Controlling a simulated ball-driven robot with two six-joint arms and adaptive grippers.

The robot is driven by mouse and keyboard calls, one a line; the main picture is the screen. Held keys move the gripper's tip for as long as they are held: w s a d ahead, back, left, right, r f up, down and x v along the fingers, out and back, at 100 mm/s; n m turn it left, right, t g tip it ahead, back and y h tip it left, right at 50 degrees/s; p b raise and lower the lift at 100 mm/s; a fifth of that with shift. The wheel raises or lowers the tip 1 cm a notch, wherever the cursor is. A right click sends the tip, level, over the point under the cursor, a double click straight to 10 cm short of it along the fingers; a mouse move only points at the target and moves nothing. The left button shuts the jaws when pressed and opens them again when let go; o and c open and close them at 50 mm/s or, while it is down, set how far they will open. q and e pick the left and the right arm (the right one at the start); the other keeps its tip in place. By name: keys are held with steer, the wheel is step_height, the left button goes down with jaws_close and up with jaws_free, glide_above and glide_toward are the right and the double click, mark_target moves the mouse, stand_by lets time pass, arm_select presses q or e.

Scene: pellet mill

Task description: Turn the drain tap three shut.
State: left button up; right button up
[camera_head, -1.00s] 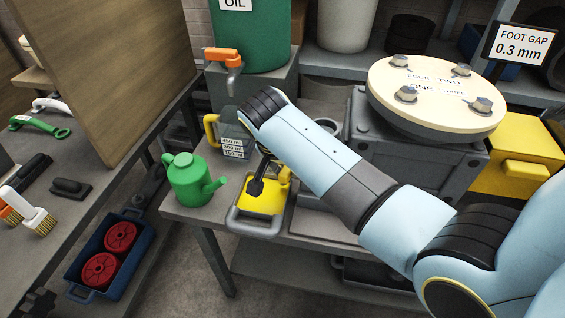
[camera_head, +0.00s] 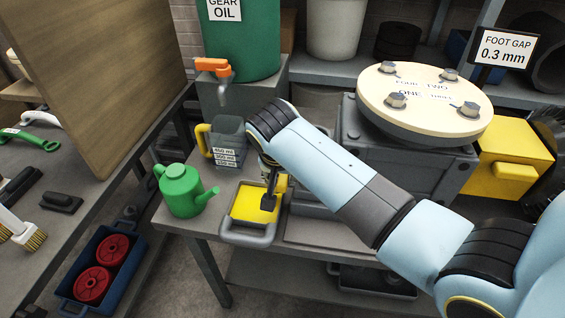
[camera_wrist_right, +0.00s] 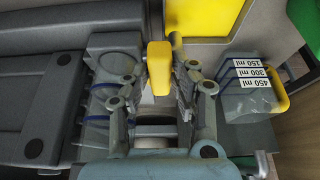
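A yellow tap lever (camera_wrist_right: 159,66) shows in the right wrist view, between the fingers of my right gripper (camera_wrist_right: 158,88). The fingers stand apart, one on each side of it, with small gaps that suggest no grip. I take it for drain tap three, but no number shows on it. In the head view my right gripper (camera_head: 268,188) is partly hidden by its own arm, low beside the gear housing (camera_head: 385,150) and above the yellow tray (camera_head: 247,205). The tap's body is mostly hidden. My left gripper is not in view.
A measuring jug (camera_head: 228,135) and a green watering can (camera_head: 180,190) stand left of the right gripper. An orange tap (camera_head: 212,66) sits on the green oil drum (camera_head: 243,40) behind. A yellow box (camera_head: 508,160) is at the right.

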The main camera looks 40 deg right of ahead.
steer(key=o, duration=0.4)
steer(key=v, duration=1.2)
steer(key=shift+s, duration=0.15)
